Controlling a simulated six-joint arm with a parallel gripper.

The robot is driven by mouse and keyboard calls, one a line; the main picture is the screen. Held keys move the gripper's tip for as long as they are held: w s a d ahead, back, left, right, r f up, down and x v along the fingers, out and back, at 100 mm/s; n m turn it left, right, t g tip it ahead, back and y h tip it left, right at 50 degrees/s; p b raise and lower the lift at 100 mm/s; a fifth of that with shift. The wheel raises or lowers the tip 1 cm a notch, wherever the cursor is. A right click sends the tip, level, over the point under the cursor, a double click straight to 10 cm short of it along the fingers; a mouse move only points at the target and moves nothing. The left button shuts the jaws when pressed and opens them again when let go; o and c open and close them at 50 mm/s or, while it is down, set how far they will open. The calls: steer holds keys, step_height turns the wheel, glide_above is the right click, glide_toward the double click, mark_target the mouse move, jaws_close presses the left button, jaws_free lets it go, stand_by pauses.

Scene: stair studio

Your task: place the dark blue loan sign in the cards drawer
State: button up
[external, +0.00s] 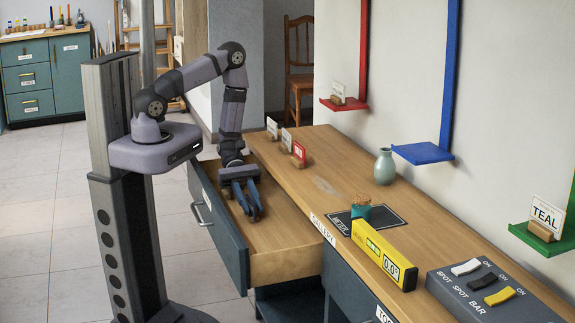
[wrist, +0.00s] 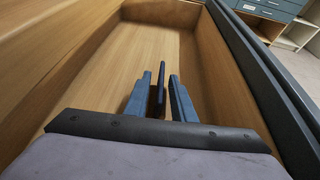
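A wooden drawer with a dark blue-grey front (external: 222,235) is pulled out from the long counter. No label on it is readable. My gripper (external: 252,208) points down inside this drawer. In the wrist view my gripper's two blue fingers (wrist: 162,98) are apart. A thin dark plate, apparently the dark blue sign (wrist: 160,80), stands edge-on between them inside the drawer. Narrow gaps seem to show on both sides of it. Its face and any writing are hidden, and whether its lower edge touches the drawer floor (wrist: 125,60) is unclear.
On the counter (external: 320,185) stand two white cards (external: 279,132) and a red sign (external: 299,154) in wooden blocks, a pale vase (external: 384,167), a teal cup (external: 361,207), a yellow meter (external: 383,255) and a switch box (external: 490,290).

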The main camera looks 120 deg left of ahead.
steer(key=shift+r, duration=0.25)
steer(key=p+v, duration=0.5)
steer(key=v, duration=0.5)
steer(key=shift+s+a+r, duration=0.15)
steer(key=shift+s+a, duration=0.05)
steer(key=shift+a, duration=0.05)
steer(key=shift+s+a+r, duration=0.15)
steer(key=shift+s+a, duration=0.25)
steer(key=shift+s, duration=0.05)
steer(key=shift+d, duration=0.1)
steer(key=d+r+m+g+y, duration=0.4)
steer(key=d+r+m+g, duration=0.1)
steer(key=m, duration=0.8)
steer(key=d+r+m+g+y, duration=0.5)
steer(key=d+r+m, duration=0.3)
steer(key=m, duration=0.6)
steer(key=shift+s, duration=0.25)
